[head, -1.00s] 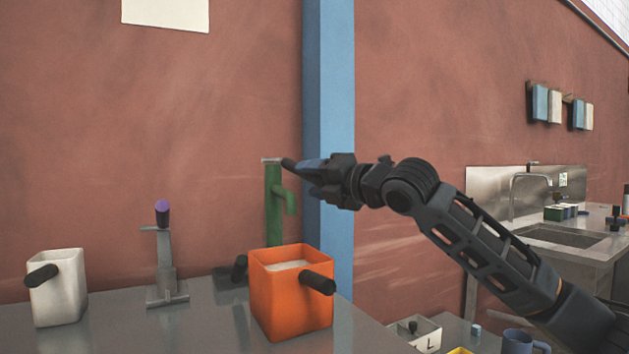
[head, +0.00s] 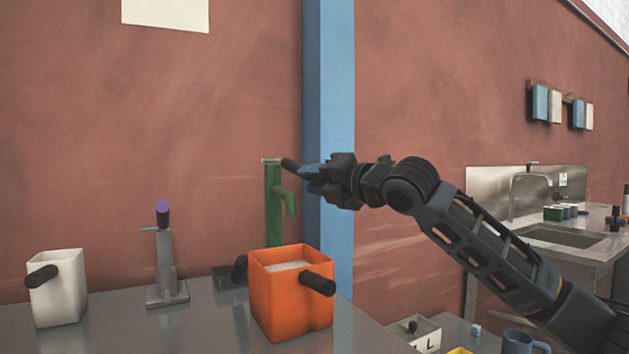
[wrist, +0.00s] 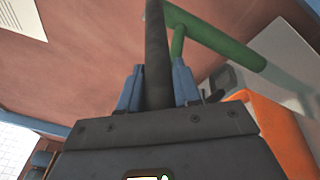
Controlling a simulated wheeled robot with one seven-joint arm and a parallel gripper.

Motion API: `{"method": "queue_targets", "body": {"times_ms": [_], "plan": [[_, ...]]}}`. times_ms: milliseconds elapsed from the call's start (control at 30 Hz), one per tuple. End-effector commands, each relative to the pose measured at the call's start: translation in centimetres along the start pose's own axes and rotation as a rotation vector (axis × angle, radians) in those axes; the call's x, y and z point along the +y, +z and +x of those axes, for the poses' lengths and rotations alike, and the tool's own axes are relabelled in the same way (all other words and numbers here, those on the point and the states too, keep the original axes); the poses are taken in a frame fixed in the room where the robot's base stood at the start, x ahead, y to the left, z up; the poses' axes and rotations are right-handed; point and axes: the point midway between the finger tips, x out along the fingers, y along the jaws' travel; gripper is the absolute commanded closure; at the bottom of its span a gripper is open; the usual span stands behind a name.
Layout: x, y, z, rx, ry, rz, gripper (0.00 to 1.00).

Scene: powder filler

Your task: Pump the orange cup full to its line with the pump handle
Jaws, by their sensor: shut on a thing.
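The orange cup (head: 290,305) stands upright on the grey counter with its black handle toward the front right. Pale powder (head: 287,266) shows inside it near the top; I cannot make out its line. The green pump (head: 273,205) stands behind the cup, its spout (head: 290,202) above the cup. My gripper (head: 305,170) is at the pump's top right, shut on the dark pump handle (head: 288,163). In the wrist view the handle (wrist: 157,55) runs between the two blue fingers (wrist: 158,88). The orange cup (wrist: 280,130) shows at the right there.
A white cup (head: 60,290) with a black handle stands at the left of the counter (head: 215,320). A grey stand with a purple top (head: 163,215) is between it and the pump. A blue post (head: 330,120) is behind my gripper. A sink (head: 555,235) is at the far right.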

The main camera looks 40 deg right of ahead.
Motion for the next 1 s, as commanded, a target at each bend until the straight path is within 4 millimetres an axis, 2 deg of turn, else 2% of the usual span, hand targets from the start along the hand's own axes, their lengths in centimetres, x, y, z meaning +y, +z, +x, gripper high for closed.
{"method": "queue_targets", "body": {"times_ms": [267, 700, 1000], "plan": [[2.0, 1.4, -0.3, 0.047, -0.067, 0.022, 1.0], [6.3, 4.4, -0.2, 0.191, -0.272, 0.091, 1.0], [7.9, 5.7, 0.4, 0.266, -0.377, 0.127, 1.0]]}}
